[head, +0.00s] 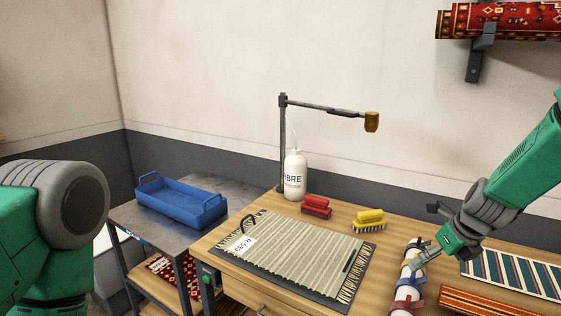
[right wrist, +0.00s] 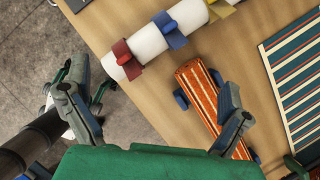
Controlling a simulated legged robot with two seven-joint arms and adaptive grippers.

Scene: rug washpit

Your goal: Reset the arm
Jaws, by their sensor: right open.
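My right arm comes in from the right in the head view, and its gripper (head: 424,254) is over the right part of the wooden bench (head: 278,211). In the head view it overlaps a white roll (head: 406,294) with straps; contact cannot be told there. In the right wrist view the gripper (right wrist: 148,95) is open, with its fingers wide apart and nothing between them. The white roll (right wrist: 150,42), with red and blue straps, lies beyond the fingers.
A post with a horizontal swing arm (head: 335,110) stands at the bench's back beside a white bottle (head: 295,178). A blue tray (head: 180,206) sits on a side table.

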